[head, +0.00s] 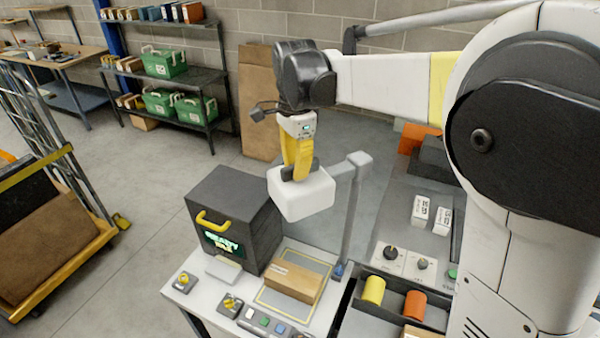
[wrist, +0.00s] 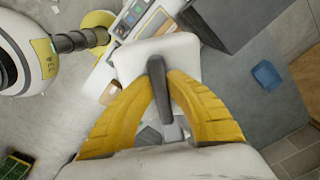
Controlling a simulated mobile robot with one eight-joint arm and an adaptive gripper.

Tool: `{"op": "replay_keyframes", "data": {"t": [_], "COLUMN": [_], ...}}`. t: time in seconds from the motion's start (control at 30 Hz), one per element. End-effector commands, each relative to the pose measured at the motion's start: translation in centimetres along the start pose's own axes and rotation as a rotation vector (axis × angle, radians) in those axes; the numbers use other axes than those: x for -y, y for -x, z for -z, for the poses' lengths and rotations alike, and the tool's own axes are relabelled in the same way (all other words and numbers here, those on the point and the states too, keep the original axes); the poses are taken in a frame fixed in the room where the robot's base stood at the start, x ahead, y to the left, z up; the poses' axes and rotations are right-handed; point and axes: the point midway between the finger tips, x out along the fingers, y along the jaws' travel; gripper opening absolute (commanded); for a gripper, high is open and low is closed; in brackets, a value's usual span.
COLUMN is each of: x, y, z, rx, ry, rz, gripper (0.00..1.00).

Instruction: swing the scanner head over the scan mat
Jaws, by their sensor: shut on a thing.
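The scanner head (head: 302,194) is a white rounded box on an arm from a grey post (head: 352,215). It also shows in the wrist view (wrist: 150,55). My gripper (head: 300,168) is above it, its yellow fingers shut on the dark handle (wrist: 156,80) on its top. The scan mat (head: 280,305) is a grey, yellow-outlined patch on the white bench, with a brown carton (head: 292,278) on it. The head is raised above the bench, higher in the head view than the mat. In the wrist view the carton's edge shows beside the head; exact alignment is unclear.
A dark box (head: 230,218) with a yellow handle and green display stands left of the mat. Buttons (head: 262,322) line the bench's front. A black tray (head: 395,300) with yellow and orange rolls is at right. A loaded trolley (head: 50,235) stands far left.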

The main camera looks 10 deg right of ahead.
Motion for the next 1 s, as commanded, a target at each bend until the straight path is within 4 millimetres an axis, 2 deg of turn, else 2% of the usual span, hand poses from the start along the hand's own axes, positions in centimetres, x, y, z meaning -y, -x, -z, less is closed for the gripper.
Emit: {"op": "replay_keyframes", "data": {"t": [0.47, 0.5, 0.57, 0.87, 1.0], "x": [0.3, 0.3, 0.3, 0.3, 0.3], "y": [0.0, 0.0, 0.0, 0.1, 1.2], "z": [0.1, 0.1, 0.1, 0.1, 0.1], "rx": [-0.002, -0.002, -0.002, -0.001, -0.001], "ry": [-0.016, -0.016, -0.016, -0.015, -0.015], "rz": [0.001, 0.001, 0.0, 0.0, 0.0], "gripper": [0.0, 0.22, 0.4, 0.4, 0.4]}}
